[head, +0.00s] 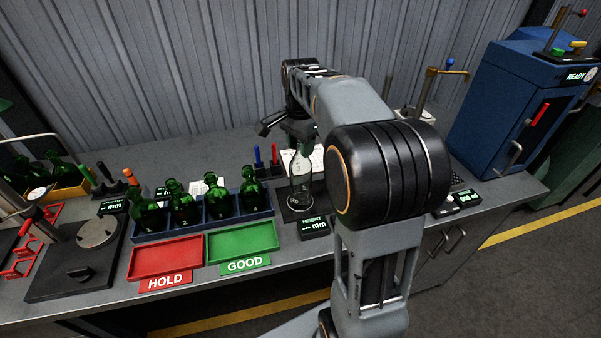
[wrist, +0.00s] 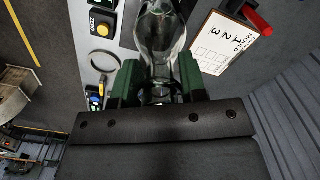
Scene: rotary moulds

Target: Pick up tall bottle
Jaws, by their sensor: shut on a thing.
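The tall bottle (head: 300,170) is clear glass and upright at the black height station, behind the display reading HEIGHT. In the head view its base is at or just above the station's dark plate; I cannot tell if it touches. My gripper (head: 301,132) comes down from above and is shut on the bottle's upper part. In the wrist view the clear bottle (wrist: 163,35) lies between the two green fingers of my gripper (wrist: 160,82). The part of the bottle between the fingers is partly hidden.
Several green bottles (head: 184,207) stand in a blue rack left of the station. A red HOLD tray (head: 165,257) and a green GOOD tray (head: 243,241) lie in front. A blue machine (head: 510,105) stands at right. Red and blue markers (head: 257,157) stand close behind the bottle.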

